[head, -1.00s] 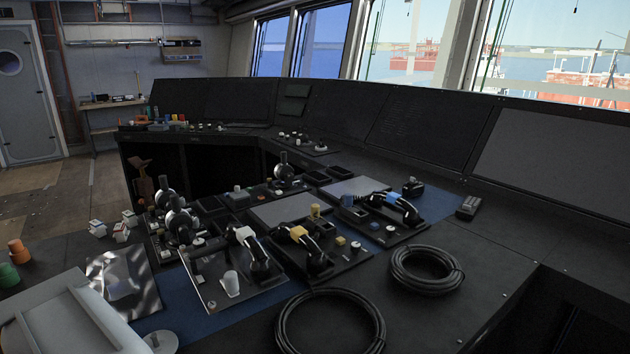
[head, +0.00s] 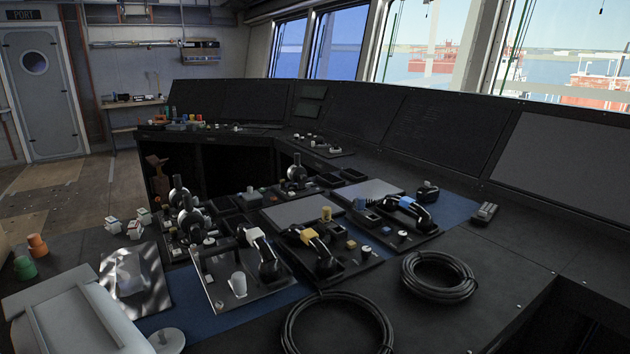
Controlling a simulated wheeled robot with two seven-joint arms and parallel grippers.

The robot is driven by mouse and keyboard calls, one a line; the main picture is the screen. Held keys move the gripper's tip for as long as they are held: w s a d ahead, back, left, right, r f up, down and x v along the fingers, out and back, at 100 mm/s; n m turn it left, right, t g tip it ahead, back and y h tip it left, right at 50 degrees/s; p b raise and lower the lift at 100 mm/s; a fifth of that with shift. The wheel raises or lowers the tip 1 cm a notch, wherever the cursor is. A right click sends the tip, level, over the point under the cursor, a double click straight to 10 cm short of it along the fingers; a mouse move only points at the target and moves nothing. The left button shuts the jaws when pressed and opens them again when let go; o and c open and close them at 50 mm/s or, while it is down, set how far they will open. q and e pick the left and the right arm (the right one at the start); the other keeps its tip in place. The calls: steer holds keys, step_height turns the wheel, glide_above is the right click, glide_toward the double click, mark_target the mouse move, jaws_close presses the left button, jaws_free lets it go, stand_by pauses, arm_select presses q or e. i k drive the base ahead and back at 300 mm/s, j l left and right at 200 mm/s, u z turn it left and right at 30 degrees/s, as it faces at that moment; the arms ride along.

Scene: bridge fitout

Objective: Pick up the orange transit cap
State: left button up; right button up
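An orange cap-like piece (head: 37,245) with a stepped shape stands at the left edge of the desk in the head view. A similar green piece (head: 25,267) stands just in front of it, close by. Small orange and green items also sit far off on the left end of the console, too small to make out.
A pale grey box-like object (head: 65,318) and a shiny clear sheet (head: 133,284) lie near the orange piece. Small white blocks (head: 113,225) stand behind it. Lever panels (head: 238,285) fill the middle. Two black cable coils (head: 439,275) lie at right.

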mark_target(37, 248)
steer(key=u, duration=0.95)
steer(key=k+j+u, duration=0.1)
steer(key=u, duration=0.35)
steer(key=j+u, duration=0.1)
steer(key=u, duration=0.85)
steer(key=j+u, duration=0.1)
steer(key=u, duration=0.35)
steer(key=i+j+u, duration=0.4)
steer(key=j, duration=0.35)
steer(key=i+j+u, duration=0.45)
steer(key=i+j, duration=0.3)
steer(key=i, duration=0.55)
steer(key=i+j+z, duration=0.1)
steer(key=i, duration=0.55)
steer(key=i+l+z, duration=0.1)
steer(key=i+z, duration=0.15)
steer(key=z, duration=0.15)
steer(key=i+z, duration=0.55)
steer(key=z, duration=0.2)
steer(key=i+j+z, duration=0.15)
steer(key=z, duration=0.2)
steer(key=i+l+z, duration=0.15)
steer(key=i+z, duration=0.5)
steer(key=i, duration=0.25)
steer(key=i+j+z, duration=0.1)
steer(key=i+z, duration=0.25)
steer(key=i, duration=1.85)
